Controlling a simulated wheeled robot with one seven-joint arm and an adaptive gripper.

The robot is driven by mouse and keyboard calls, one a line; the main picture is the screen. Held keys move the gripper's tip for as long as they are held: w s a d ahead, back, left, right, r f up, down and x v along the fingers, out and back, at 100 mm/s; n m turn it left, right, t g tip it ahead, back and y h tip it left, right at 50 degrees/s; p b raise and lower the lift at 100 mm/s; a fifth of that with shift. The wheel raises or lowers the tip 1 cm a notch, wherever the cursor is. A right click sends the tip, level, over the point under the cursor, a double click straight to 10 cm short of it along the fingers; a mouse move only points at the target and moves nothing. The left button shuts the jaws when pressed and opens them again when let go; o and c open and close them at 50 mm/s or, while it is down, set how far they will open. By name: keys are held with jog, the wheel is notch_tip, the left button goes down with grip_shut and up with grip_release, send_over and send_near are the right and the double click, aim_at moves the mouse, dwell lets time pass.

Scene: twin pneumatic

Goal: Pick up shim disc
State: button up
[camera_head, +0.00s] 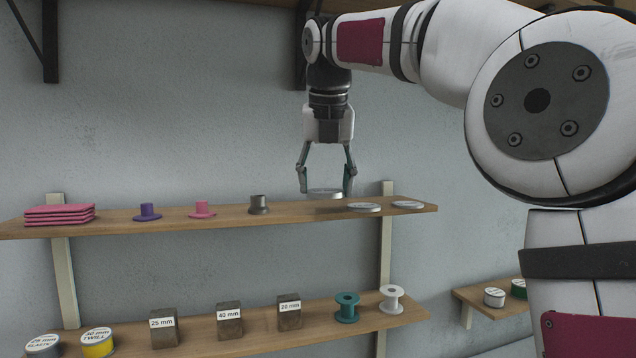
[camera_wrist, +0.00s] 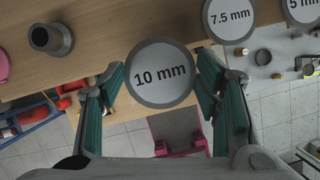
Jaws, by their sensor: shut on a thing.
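My gripper (camera_head: 326,187) hangs from my arm just above the upper shelf, near its right part. It is shut on a flat grey shim disc (camera_head: 324,194). In the wrist view my gripper (camera_wrist: 161,84) has a finger at each side of the shim disc (camera_wrist: 160,73), which has a white face reading "10 mm". The disc looks level and a little above the shelf, partly over its front edge. Two similar discs lie to its right: one marked 7.5 mm (camera_wrist: 229,18) and one marked 5 mm (camera_wrist: 302,10). They also show in the head view (camera_head: 363,207) (camera_head: 408,205).
The upper shelf (camera_head: 285,217) also bears a grey flanged bushing (camera_head: 259,204), pink (camera_head: 202,209) and purple (camera_head: 147,211) ones, and pink pads (camera_head: 59,214). The lower shelf (camera_head: 258,338) holds labelled blocks (camera_head: 230,320) and spools (camera_head: 347,307). Open space lies before the upper shelf.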

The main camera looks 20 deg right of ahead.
jog(key=s+d+r, duration=0.1)
jog(key=s+d, duration=0.1)
jog(key=s, duration=0.9)
jog(key=shift+s, duration=0.15)
